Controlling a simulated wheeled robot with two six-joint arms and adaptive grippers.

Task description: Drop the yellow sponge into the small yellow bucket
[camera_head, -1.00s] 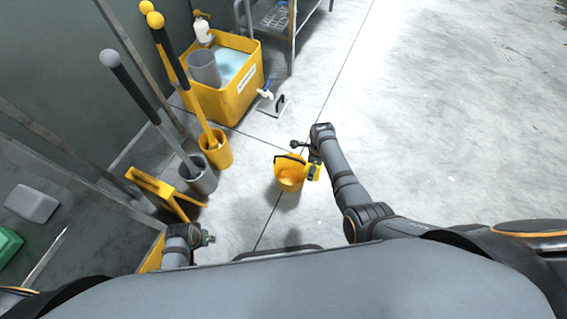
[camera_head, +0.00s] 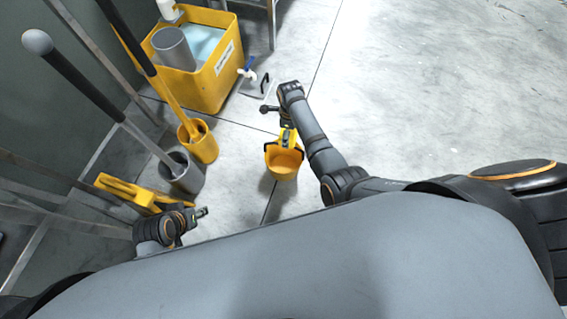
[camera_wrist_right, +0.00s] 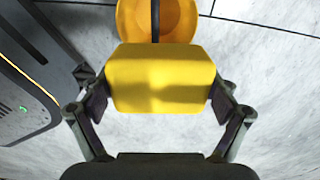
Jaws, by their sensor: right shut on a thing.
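The small yellow bucket (camera_head: 284,168) stands on the grey floor with its dark handle showing. My right gripper (camera_head: 288,135) is at the bucket's far edge in the head view, with the yellow sponge (camera_head: 289,139) in it. In the right wrist view my right gripper (camera_wrist_right: 162,88) is shut on the sponge (camera_wrist_right: 160,72), one finger at each end. The bucket (camera_wrist_right: 180,18) shows beyond the sponge there, partly hidden by it. My left gripper (camera_head: 203,212) is at lower left, away from the bucket; its jaws are too small to read.
A large yellow tub (camera_head: 212,83) with pale blue liquid and a grey cylinder (camera_head: 174,49) stands at the back left. A yellow holder (camera_head: 203,146) and a grey holder (camera_head: 183,175) hold long-handled tools. A yellow folded stand (camera_head: 122,188) is nearby. Floor on the right is clear.

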